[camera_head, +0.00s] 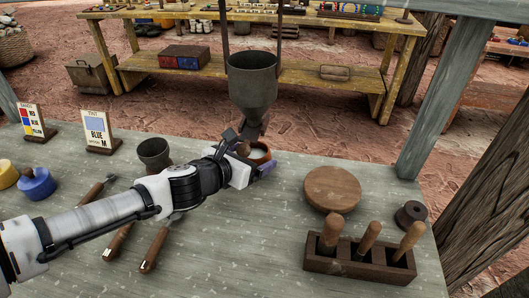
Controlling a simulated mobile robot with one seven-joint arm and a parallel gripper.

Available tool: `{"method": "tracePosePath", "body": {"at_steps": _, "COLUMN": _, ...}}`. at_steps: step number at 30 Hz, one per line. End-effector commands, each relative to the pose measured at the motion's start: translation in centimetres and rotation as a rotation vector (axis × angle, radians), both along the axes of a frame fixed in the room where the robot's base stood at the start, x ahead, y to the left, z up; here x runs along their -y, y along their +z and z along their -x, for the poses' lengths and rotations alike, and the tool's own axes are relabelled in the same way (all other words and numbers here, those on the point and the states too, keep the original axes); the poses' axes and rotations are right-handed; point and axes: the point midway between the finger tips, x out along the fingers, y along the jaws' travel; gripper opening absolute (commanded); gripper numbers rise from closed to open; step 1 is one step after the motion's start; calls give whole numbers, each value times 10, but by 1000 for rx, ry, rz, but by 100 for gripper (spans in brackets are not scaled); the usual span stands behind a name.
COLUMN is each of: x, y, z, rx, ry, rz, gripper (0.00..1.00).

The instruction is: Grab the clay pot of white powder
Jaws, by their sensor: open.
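A small clay pot (262,152) with an orange-brown rim stands on the grey table at its far edge, below the hanging grey funnel. It is partly hidden by my gripper (251,153), which reaches it from the left. The gripper is open, with one finger on the far side and one on the near side of the pot. I cannot tell whether the fingers touch it. The white powder inside cannot be made out.
A grey funnel (252,85) hangs just above my gripper. A dark cup (153,152) stands behind my arm. A round wooden board (332,188) and a wooden tool block (345,262) are at right. Paint pots (37,184), sign cards (97,129) and tools lie left.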

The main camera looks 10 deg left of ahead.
Motion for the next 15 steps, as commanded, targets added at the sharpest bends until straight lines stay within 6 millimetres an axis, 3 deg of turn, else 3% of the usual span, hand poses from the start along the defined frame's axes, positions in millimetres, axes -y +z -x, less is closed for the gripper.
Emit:
{"method": "tracePosePath", "body": {"at_steps": 11, "x": -2, "y": -2, "z": 4, "rx": 0, "ry": 0, "rz": 1, "gripper": 90}}
{"method": "tracePosePath", "body": {"at_steps": 15, "x": -2, "y": -2, "z": 4, "rx": 0, "ry": 0, "rz": 1, "gripper": 75}}
